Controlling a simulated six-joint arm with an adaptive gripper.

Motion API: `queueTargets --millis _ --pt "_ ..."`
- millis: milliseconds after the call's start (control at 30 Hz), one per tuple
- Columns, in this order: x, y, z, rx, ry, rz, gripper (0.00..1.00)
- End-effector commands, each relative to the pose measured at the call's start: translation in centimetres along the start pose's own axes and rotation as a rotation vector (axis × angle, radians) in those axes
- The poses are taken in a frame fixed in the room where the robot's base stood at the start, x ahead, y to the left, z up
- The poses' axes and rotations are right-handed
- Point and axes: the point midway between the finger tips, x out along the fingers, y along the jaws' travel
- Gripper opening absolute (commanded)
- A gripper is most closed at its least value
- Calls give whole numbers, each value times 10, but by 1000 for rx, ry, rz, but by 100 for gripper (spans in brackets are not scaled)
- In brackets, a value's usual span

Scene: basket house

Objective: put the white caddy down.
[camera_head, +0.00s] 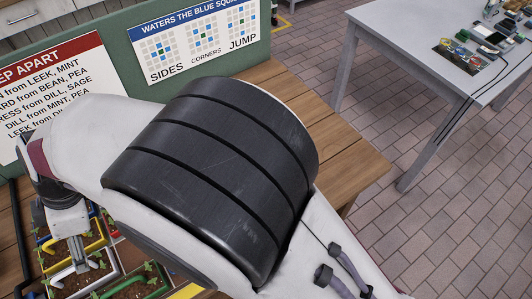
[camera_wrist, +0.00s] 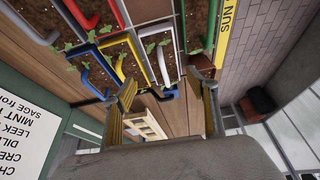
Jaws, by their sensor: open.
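Several planted caddies with coloured handles stand close together. In the wrist view the white caddy's handle (camera_wrist: 159,62) shows among them, with soil and green sprouts beside it. A pale handle (camera_head: 98,284) shows at the lower left in the head view. My gripper (camera_wrist: 161,81) is open, its two fingers apart on either side of the near end of the white handle. I see nothing pinched between them. I cannot tell how far the fingertips are above the handle. In the head view my arm covers much of the scene, and caddies are partly hidden.
Red (camera_wrist: 75,15), yellow (camera_wrist: 117,60), blue (camera_wrist: 97,70) and green (camera_wrist: 183,25) handles crowd around. A pale wooden crate-like thing (camera_wrist: 145,123) lies below. A green board with signs (camera_head: 200,35) stands behind. Bare wooden table (camera_head: 350,165) shows at the right.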

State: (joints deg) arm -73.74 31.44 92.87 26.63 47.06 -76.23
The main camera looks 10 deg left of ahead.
Motion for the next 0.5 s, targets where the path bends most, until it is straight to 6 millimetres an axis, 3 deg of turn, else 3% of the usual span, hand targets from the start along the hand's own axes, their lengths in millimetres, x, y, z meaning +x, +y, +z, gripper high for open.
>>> queueTargets --millis 167,500 --pt "-37 13 31 104 -5 45 58" --pt "-137 23 127 429 -18 180 58"
